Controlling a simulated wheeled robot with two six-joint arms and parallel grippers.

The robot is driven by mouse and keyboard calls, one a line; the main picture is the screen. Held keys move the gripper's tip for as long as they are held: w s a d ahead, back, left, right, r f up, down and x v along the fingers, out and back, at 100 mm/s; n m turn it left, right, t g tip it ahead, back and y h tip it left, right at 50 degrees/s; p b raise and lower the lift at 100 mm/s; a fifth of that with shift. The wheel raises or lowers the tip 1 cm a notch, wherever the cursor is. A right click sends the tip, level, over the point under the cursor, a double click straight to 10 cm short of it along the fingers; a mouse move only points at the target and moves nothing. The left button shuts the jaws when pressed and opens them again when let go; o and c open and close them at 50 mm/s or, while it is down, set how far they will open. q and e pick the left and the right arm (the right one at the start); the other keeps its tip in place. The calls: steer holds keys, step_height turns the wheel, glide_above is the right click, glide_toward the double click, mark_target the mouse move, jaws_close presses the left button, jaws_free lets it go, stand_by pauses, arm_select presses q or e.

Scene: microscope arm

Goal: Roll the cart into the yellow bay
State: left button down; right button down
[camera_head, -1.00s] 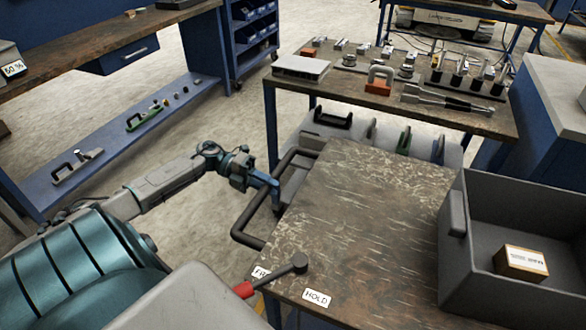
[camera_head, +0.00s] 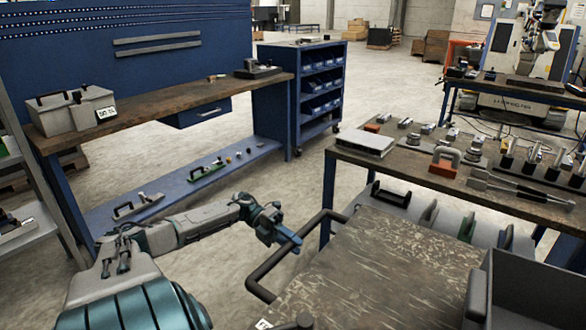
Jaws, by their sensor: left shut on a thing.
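The cart (camera_head: 385,265) has a worn, scratched brown top and stands at the bottom right, cut off by the frame. Its dark bar handle (camera_head: 262,279) sticks out to the left. My left gripper (camera_head: 291,238) is shut on the upper part of this handle, at the cart's left side. The handle partly merges with the fingers, so the exact grip is hard to see. The yellow bay does not show in this view. My right gripper is out of view.
A grey bin (camera_head: 535,295) sits on the cart's right side. A tool table (camera_head: 400,162) stands close behind the cart. A blue workbench (camera_head: 150,95) and a blue bin rack (camera_head: 318,100) stand at the left and back. Bare concrete floor (camera_head: 290,180) lies between them.

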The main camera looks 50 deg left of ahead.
arm_select(q)
steer(key=c, duration=1.3)
jaws_free()
steer(key=shift+o, duration=0.2)
steer(key=shift+a, duration=0.3)
steer(key=b+v, duration=0.2)
steer(key=v, duration=0.8)
steer(key=shift+b, duration=0.3)
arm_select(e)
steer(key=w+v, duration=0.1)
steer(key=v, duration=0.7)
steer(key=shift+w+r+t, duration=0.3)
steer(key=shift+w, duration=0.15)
arm_select(q)
steer(key=shift+s+a+r, duration=0.15)
steer(key=shift+a, duration=0.05)
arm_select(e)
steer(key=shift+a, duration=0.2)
